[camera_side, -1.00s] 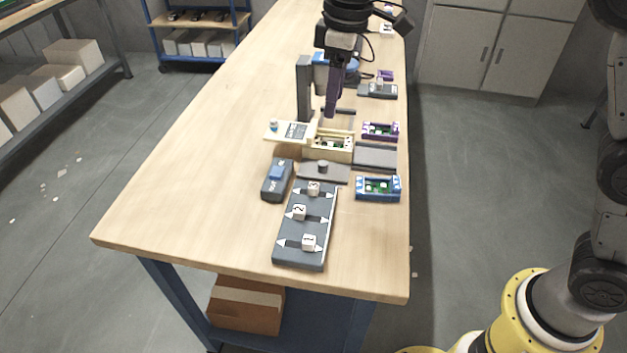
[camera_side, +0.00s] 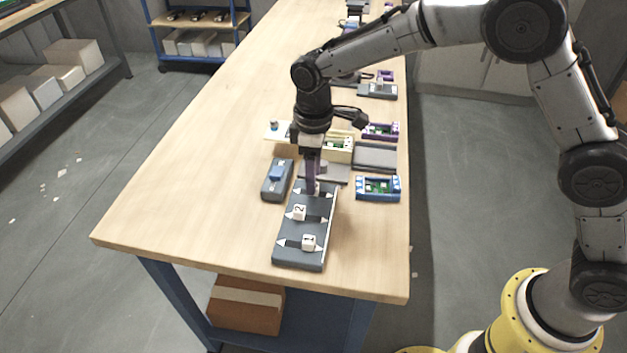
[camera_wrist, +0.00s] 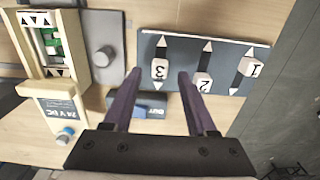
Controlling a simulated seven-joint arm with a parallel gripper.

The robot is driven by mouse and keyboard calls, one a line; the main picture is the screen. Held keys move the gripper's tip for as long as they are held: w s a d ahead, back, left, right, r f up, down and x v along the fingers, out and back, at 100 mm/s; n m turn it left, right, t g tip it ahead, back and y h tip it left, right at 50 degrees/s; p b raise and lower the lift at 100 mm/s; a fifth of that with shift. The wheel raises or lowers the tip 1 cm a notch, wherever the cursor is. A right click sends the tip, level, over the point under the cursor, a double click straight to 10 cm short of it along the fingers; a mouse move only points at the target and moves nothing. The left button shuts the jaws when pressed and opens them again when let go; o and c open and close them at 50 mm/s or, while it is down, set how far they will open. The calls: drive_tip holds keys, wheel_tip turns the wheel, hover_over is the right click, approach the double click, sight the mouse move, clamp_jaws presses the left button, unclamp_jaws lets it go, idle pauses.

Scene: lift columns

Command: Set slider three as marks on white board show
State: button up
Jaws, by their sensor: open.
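A dark grey slider panel (camera_side: 305,228) lies on the bench with three slots ending in white arrows. Slider three, a white cube marked 3 (camera_wrist: 159,69), sits near the middle of its slot. Cube 2 (camera_side: 299,212) is left of centre and cube 1 (camera_side: 309,242) right of centre in the side view. My gripper (camera_side: 311,190) points down over slider three, open; in the wrist view its purple fingers lie on either side of cube 3.
A blue-buttoned grey box (camera_side: 277,180) sits just left of the panel. A grey plate with a round knob (camera_wrist: 104,58) lies behind it. A blue tray with a circuit board (camera_side: 378,188) stands to the right. The bench's left side is clear.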

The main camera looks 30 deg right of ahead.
drive_tip(key=shift+f, duration=1.3)
drive_tip(key=shift+c, duration=0.3)
clamp_jaws()
